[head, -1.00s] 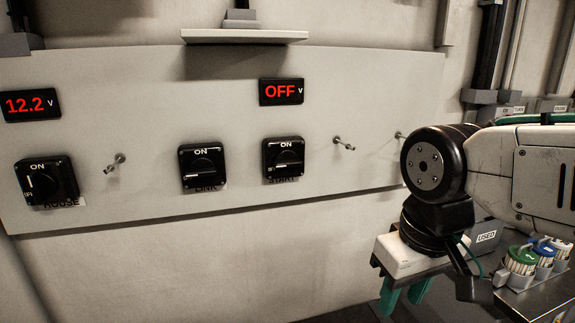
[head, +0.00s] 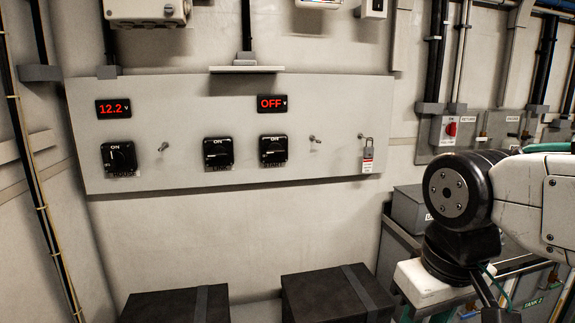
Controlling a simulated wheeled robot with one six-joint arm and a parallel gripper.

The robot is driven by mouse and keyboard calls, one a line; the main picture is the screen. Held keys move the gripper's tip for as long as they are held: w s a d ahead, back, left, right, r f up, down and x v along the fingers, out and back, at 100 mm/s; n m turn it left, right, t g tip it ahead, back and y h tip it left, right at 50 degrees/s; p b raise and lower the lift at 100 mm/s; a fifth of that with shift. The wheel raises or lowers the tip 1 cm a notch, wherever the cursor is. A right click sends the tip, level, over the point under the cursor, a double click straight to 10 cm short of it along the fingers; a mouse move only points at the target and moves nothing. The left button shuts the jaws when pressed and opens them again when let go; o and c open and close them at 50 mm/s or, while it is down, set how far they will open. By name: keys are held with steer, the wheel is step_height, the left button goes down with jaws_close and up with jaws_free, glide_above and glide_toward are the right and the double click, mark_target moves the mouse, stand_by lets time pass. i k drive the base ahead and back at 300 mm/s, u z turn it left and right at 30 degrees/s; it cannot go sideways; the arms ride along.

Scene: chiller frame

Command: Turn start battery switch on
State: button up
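The START battery switch (head: 273,150) is a black square rotary switch on the grey wall panel (head: 200,110), the rightmost of three. ON is printed at its top, and its handle looks horizontal, not pointing to ON. The red display (head: 272,103) above it reads OFF. My gripper (head: 424,317) is at the lower right, below and right of the panel, well away from the switch. Its green fingers stand apart with nothing seen between them; their tips are cut off by the bottom edge.
The LINK switch (head: 218,153) is close on the left, the HOUSE switch (head: 119,158) farther left under a 12.2 V display (head: 121,108). Short pegs stick out of the panel; a red-white padlock tag (head: 367,156) hangs at right. Black boxes (head: 330,297) stand below.

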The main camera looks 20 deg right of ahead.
mark_target(274, 150)
steer(key=k, duration=0.55)
steer(key=z, duration=0.75)
steer(key=i, duration=1.75)
steer(key=u, duration=0.75)
